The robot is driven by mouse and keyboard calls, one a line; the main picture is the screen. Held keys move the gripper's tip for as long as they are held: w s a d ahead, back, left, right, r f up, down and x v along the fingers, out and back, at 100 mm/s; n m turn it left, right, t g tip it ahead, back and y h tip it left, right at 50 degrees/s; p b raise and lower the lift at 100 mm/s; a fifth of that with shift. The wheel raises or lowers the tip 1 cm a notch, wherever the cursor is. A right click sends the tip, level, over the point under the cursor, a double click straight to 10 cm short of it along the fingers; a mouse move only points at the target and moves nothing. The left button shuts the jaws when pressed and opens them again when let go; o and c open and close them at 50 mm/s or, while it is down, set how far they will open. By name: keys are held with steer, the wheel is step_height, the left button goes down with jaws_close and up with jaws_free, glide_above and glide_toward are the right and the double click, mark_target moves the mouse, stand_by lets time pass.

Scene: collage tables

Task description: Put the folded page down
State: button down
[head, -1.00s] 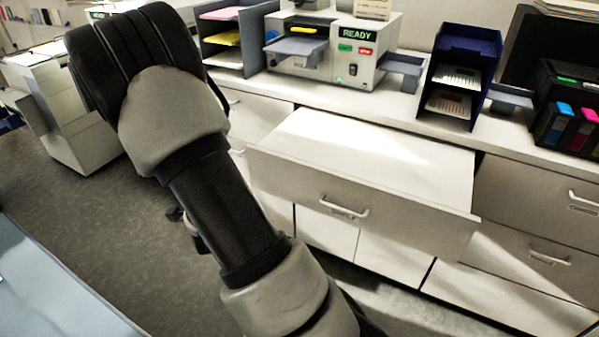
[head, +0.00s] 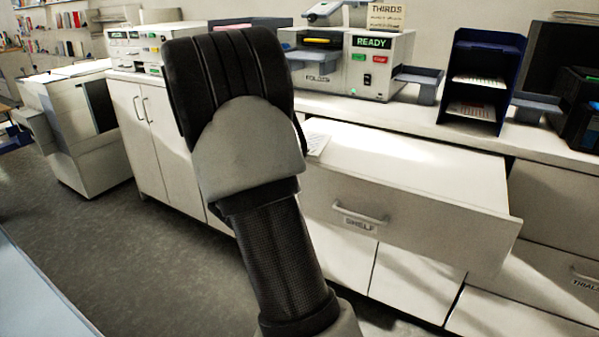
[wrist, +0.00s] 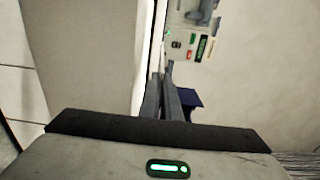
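A small white page with printed lines (head: 316,142) shows just right of my arm, over the left end of the open drawer. Its left part is hidden behind my arm. In the wrist view the two grey fingers of my gripper (wrist: 163,98) are close together, with a thin pale edge running up from their tips. The page appears to be gripped there edge-on. In the head view my gripper is hidden behind my own arm. I cannot tell whether the page touches the drawer.
The open drawer labelled SHELF (head: 420,165) has a bare pale top. Behind it on the counter stand a folding machine with a READY display (head: 345,62) and a dark blue tray rack (head: 482,75) holding papers. A copier (head: 80,125) stands at the left.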

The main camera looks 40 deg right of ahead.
steer(key=shift+f+b, duration=0.45)
steer(key=shift+f, duration=1.55)
steer(key=shift+f+b, duration=0.25)
steer(key=shift+b, duration=0.1)
steer(key=c, duration=2)
jaws_free()
steer(key=shift+r, duration=0.1)
